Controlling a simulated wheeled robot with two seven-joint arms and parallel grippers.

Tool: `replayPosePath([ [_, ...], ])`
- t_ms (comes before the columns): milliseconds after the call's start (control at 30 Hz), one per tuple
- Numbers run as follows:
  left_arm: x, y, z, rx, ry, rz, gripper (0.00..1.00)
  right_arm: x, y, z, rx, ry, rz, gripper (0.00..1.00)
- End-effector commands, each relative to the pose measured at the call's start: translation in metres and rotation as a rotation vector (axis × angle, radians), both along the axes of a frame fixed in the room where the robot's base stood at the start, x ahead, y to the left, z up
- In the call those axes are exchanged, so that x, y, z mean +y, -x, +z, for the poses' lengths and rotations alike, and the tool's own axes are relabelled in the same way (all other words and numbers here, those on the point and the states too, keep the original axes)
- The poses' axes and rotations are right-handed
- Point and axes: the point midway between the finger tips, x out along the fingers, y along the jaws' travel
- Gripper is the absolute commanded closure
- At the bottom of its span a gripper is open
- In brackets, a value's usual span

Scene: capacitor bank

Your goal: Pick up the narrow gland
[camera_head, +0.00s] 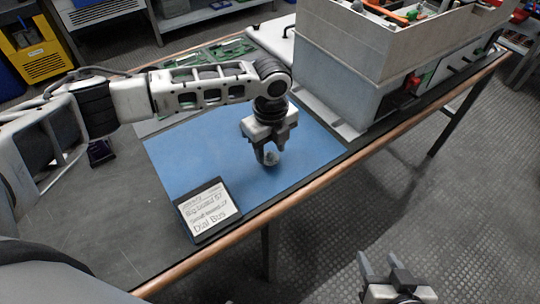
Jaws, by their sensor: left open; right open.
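My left gripper (266,158) points down over the blue mat (190,160), with its jaws open. A small light-grey piece (272,158) shows at its fingertips. It may be the narrow gland, but it is too small and too covered by the fingers to be sure. I cannot tell whether the fingers touch it. My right gripper (384,266) is open and empty, out over the floor beyond the table's front edge.
A label card (209,210) in a dark holder stands at the mat's front left corner. A large grey housing (345,75) stands on the right of the table. Green boards (222,52) lie at the back. A small dark item (101,152) sits at the left.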

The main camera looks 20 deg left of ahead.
Motion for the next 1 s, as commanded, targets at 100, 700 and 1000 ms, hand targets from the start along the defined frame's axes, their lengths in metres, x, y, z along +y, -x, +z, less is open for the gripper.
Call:
replayPosePath([
  [100,0.000,0.000,-0.016,0.001,-0.001,0.000,0.57,0.000,0.000,-0.001,-0.001,-0.001,-0.001,0.52],
  [700,0.000,0.000,-0.022,-0.001,-0.001,0.000,0.83,0.000,-0.001,0.000,-0.003,-0.002,-0.002,0.52],
  [1000,0.000,0.000,-0.015,-0.002,0.002,0.001,0.83,0.000,-0.001,0.001,-0.003,-0.003,-0.003,0.52],
])
